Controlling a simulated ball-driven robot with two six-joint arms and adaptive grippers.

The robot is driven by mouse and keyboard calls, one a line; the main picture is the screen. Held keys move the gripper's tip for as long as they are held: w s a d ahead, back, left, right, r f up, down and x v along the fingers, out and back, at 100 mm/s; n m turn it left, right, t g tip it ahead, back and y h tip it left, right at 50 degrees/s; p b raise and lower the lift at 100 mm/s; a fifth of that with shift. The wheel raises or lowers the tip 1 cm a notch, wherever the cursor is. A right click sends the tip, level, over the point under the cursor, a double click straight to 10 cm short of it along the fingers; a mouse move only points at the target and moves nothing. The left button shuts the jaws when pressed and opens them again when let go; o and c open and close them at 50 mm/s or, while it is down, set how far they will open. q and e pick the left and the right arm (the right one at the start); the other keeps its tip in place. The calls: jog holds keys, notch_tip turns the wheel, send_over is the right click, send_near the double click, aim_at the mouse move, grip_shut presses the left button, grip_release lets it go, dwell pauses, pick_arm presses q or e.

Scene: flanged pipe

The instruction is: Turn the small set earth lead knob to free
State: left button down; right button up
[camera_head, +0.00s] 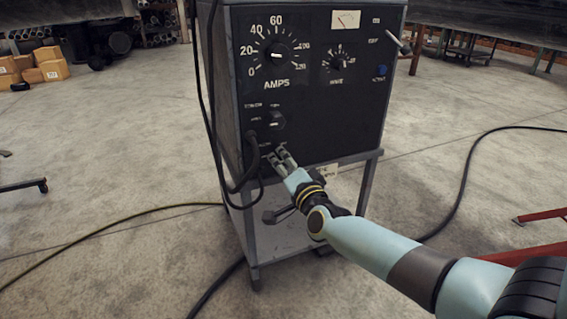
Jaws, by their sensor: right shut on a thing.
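A black welding set (345,108) stands in the middle on a grey wheeled stand. Its front carries a large AMPS dial (276,55), a smaller dial (338,63), a meter and a blue button. A knob (276,119) sits lower left on the panel, with small labels around it. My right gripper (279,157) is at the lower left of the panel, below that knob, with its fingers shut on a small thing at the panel. The fingers mostly hide that thing, so its pointer and setting cannot be read. My left gripper is not in view.
A black cable (252,145) plugs into the panel just left of my right gripper and hangs down. Other cables (110,232) run over the concrete floor. Cardboard boxes (40,64) stand at the back left. Red metal legs (540,216) are at the right.

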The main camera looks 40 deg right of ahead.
jog(key=o, duration=1.1)
jog(key=shift+o, duration=0.2)
jog(key=shift+f, duration=0.1)
jog(key=v, duration=1.2)
